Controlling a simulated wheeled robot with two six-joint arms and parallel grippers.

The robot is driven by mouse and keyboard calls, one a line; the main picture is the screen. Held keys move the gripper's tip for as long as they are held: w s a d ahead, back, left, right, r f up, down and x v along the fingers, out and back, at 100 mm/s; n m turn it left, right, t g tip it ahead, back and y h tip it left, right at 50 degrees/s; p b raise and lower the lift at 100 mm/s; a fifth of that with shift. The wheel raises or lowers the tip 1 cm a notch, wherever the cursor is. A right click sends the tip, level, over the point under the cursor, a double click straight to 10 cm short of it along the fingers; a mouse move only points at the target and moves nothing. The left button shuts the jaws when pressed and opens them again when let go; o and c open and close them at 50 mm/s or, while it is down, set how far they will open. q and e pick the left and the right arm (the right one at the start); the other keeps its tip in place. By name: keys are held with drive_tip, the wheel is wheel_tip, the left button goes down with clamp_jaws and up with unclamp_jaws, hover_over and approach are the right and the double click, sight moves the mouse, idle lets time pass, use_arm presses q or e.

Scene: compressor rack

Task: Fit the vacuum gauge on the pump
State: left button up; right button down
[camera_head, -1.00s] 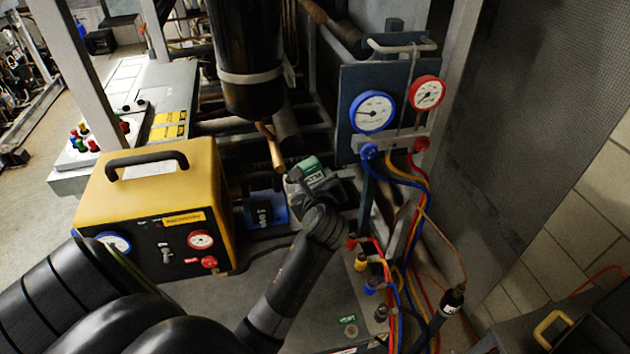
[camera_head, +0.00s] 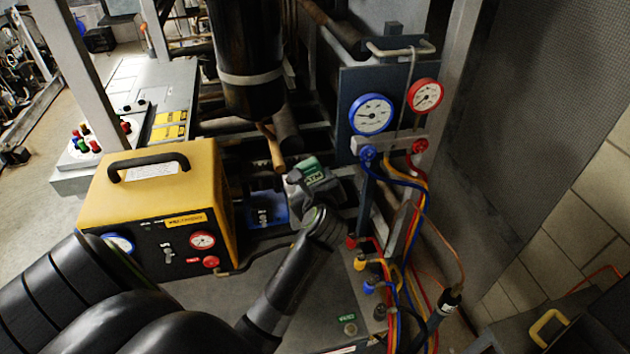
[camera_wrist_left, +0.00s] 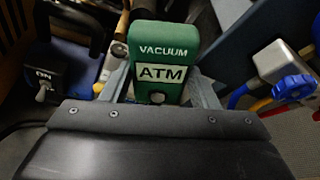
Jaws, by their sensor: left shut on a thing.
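The vacuum gauge (camera_head: 312,172) is a small green block with a display. In the left wrist view the gauge (camera_wrist_left: 163,60) stands upright and reads "VACUUM" and "ATM". My left gripper (camera_head: 318,186) is shut on it, with a grey finger on each side. The pump (camera_head: 264,209) is blue with a black switch panel, low behind the yellow box and left of the gauge. In the left wrist view the pump's ON switch panel (camera_wrist_left: 58,78) shows at left, apart from the gauge. The pump's port is hard to make out. My right gripper is not in view.
A yellow box (camera_head: 150,190) with dials stands left of my arm. A manifold (camera_head: 392,118) with blue and red gauges hangs at right, its coloured hoses (camera_head: 400,200) running down. A copper pipe (camera_head: 272,148) hangs just behind the gauge. The grey bench top (camera_head: 200,300) is partly clear.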

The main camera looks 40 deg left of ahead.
use_arm(q)
drive_tip(key=shift+a+r, duration=0.1)
drive_tip(key=shift+w, duration=0.1)
drive_tip(key=o, duration=1)
drive_tip(key=shift+o, duration=0.5)
drive_tip(key=shift+o, duration=1.1)
